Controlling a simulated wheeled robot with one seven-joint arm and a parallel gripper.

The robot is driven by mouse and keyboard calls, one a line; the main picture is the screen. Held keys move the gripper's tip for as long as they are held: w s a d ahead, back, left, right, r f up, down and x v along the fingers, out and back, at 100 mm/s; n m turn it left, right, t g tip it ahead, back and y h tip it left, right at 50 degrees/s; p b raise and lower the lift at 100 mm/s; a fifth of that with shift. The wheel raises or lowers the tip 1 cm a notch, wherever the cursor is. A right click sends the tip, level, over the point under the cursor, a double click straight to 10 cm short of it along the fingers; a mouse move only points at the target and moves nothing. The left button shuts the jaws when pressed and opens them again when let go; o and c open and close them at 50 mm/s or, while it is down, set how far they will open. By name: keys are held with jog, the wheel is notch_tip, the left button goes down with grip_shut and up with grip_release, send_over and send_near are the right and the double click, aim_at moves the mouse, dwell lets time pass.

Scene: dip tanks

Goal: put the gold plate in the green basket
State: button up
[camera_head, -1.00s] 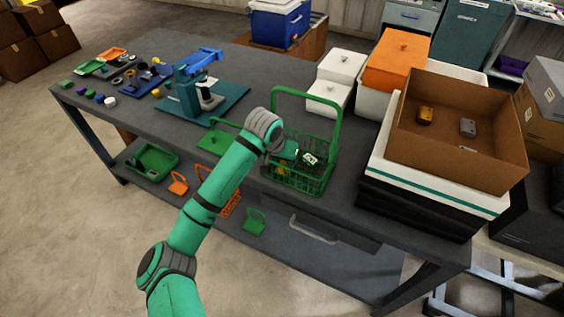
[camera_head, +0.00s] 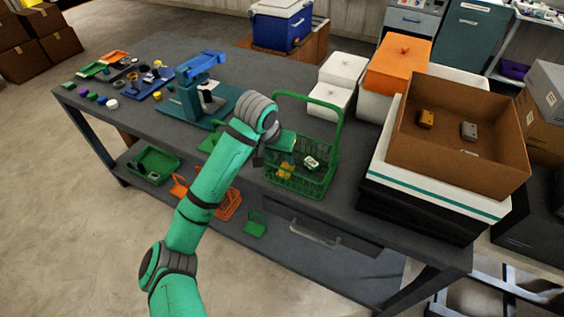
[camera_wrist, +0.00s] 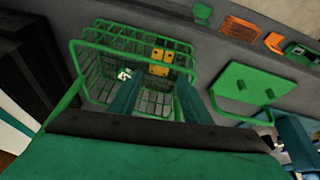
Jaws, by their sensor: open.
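The green basket (camera_head: 302,178) stands on the bench with its handle up, and fills the middle of the wrist view (camera_wrist: 97,33). The gold plate (camera_wrist: 160,62) is inside the basket near one wall. It also shows in the head view (camera_head: 286,170), partly behind the basket's mesh. I cannot tell whether it lies flat or leans. My gripper (camera_wrist: 158,95) is open at the basket's left side in the head view. Its two teal fingers show apart in the wrist view, with nothing between them. A small black-and-white part (camera_head: 311,162) is also in the basket.
A cardboard box (camera_head: 455,165) at the right holds a gold-coloured part (camera_head: 426,118) and a grey part (camera_head: 468,130). White lidded tanks (camera_head: 342,66) and an orange one (camera_head: 397,65) stand behind. A teal fixture (camera_head: 215,105) is left of the basket.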

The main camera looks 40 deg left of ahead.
jog(key=shift+v, duration=2.15)
jog(key=shift+a, duration=0.15)
